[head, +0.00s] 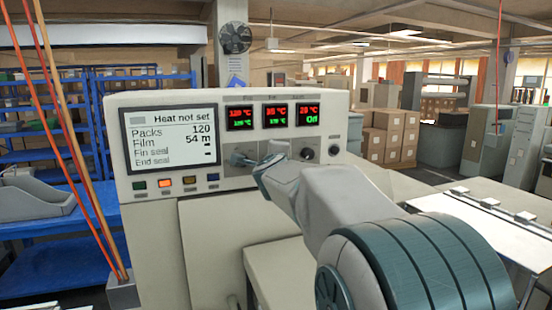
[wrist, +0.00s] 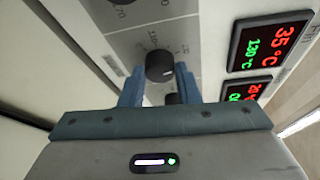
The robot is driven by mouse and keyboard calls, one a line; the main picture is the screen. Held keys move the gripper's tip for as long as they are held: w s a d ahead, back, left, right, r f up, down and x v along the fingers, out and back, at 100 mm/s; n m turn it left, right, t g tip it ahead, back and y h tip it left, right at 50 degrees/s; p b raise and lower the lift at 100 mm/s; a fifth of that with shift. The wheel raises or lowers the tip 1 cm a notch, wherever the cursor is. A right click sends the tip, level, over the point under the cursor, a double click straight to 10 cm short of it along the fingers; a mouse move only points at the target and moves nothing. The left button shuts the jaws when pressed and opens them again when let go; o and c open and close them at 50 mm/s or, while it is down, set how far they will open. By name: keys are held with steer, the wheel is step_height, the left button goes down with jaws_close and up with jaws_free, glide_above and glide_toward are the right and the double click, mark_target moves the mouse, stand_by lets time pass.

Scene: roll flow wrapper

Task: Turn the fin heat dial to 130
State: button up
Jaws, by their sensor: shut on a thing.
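The fin heat dial (wrist: 160,67) is a dark round knob on the grey panel in the wrist view. My gripper (wrist: 159,76) has one blue finger on each side of it and is shut on it. In the head view my gripper (head: 279,150) reaches the panel below the middle display (head: 278,116) and hides this dial. The middle display shows red 35 °C above a green number. In the wrist view that display (wrist: 265,42) reads 35 °C in red and what looks like 130 °C in green. The dial's scale is partly hidden.
The wrapper's status screen (head: 170,138) reads "Heat not set". Other dials sit close by, left (head: 240,158) and right (head: 307,153) of my gripper. Colored buttons (head: 165,183) line the panel's lower left. A pale table (head: 490,222) stands at right.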

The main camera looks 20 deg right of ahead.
steer(key=o, duration=1)
steer(key=shift+c, duration=0.2)
steer(key=p+v, duration=0.1)
steer(key=v, duration=1.2)
steer(key=shift+s, duration=0.35)
steer(key=shift+a, duration=0.2)
